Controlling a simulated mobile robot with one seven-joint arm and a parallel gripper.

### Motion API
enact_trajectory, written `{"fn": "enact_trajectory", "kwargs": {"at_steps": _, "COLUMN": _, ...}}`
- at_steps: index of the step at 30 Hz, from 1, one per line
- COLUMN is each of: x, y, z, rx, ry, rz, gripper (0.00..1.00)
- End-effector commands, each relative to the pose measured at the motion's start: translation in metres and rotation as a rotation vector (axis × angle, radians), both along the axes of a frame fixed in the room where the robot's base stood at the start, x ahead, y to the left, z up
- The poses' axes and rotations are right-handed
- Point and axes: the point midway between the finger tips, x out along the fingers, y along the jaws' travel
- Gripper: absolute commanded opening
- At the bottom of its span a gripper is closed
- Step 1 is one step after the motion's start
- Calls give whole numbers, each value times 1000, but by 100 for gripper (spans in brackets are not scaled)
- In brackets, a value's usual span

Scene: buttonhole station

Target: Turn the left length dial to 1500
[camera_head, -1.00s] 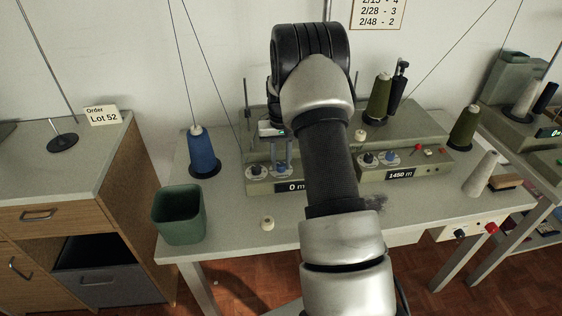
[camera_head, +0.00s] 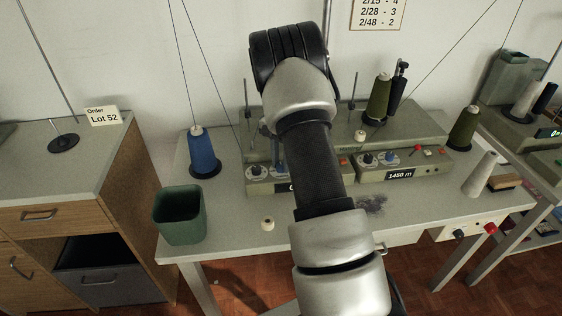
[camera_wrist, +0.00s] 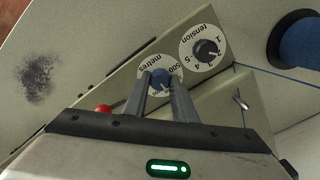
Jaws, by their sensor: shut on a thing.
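The left length dial is a blue knob (camera_wrist: 161,79) on a white disc lettered "metres" and "500" in the wrist view. My gripper (camera_wrist: 160,78) is shut on this knob, one finger on each side. The black tension knob (camera_wrist: 206,50) sits beside the length dial, with a numbered disc.
The right panel has its own black and blue knobs and a display (camera_head: 400,175) reading 1450 m. A blue thread cone (camera_head: 202,150) and a green bin (camera_head: 180,216) stand to the left. A red button (camera_wrist: 103,109) lies close to my gripper.

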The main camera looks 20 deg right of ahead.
Motion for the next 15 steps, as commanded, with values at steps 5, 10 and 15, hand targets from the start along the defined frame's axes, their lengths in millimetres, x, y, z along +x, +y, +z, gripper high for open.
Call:
{"fn": "enact_trajectory", "kwargs": {"at_steps": 5, "x": 1, "y": 0, "z": 1, "rx": 0, "ry": -1, "rz": -27, "gripper": 2}}
{"fn": "enact_trajectory", "kwargs": {"at_steps": 10, "x": 1, "y": 0, "z": 0, "rx": 0, "ry": -1, "rz": -31, "gripper": 2}}
{"fn": "enact_trajectory", "kwargs": {"at_steps": 15, "x": 1, "y": 0, "z": 0, "rx": 0, "ry": -1, "rz": -31, "gripper": 2}}
